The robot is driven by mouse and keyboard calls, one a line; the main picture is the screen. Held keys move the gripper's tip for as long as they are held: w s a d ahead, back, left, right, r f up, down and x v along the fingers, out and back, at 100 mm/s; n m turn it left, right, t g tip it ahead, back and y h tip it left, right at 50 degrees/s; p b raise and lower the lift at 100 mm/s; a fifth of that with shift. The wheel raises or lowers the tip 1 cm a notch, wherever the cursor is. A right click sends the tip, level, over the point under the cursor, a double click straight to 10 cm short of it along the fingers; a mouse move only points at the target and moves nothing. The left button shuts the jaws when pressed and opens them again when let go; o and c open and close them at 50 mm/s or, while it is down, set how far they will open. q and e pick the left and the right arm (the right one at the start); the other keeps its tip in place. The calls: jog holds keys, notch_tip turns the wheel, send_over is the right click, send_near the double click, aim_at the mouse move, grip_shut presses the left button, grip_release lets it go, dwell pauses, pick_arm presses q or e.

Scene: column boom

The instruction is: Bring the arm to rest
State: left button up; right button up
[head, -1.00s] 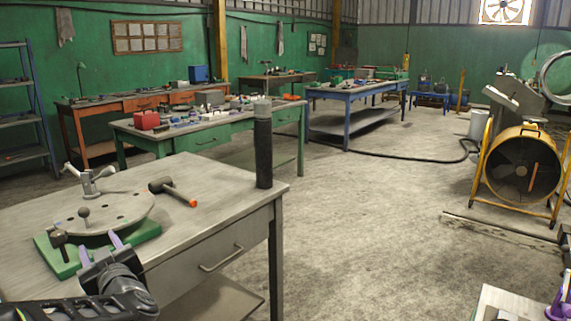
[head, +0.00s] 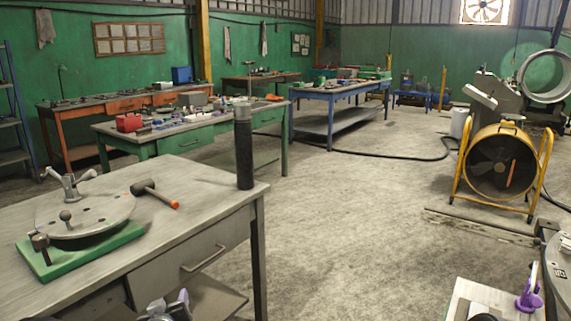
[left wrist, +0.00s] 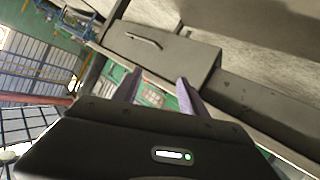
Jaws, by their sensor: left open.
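My left gripper (head: 168,306) shows at the bottom edge of the head view, low in front of the grey table (head: 225,205). In the left wrist view its two purple fingers (left wrist: 158,92) stand apart with nothing between them. The table's drawer front and handle (left wrist: 143,40) show beyond the fingers, and the gripper is apart from them. Most of my left arm is out of the head view. My right gripper cannot be made out in these frames.
On the grey table are a round plate on a green base (head: 80,250), a mallet (head: 155,192) and a dark upright cylinder (head: 244,150). A yellow fan (head: 500,165) stands at the right. A light surface with a purple item (head: 530,292) is at lower right.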

pick_arm(q)
jog(key=s+d+f+m+g+h+p, duration=0.25)
jog(key=s+d+f, duration=0.25)
jog(key=d+f, duration=0.45)
jog(key=s+d+f+g+h+p, duration=0.1)
jog(key=s+d+f+g, duration=0.2)
jog(key=s, duration=0.6)
jog(key=s+d+f+m+g+h+p, duration=0.1)
jog(key=s+d+f+g, duration=0.3)
jog(key=s+f, duration=0.4)
jog(key=s+d+f+m+g+h+p, duration=0.1)
jog(key=s+d+f+g+h+p, duration=0.2)
jog(key=s+f, duration=0.3)
jog(key=s, duration=0.5)
jog(key=shift+s+d, duration=0.35)
jog(key=shift+a, duration=0.15)
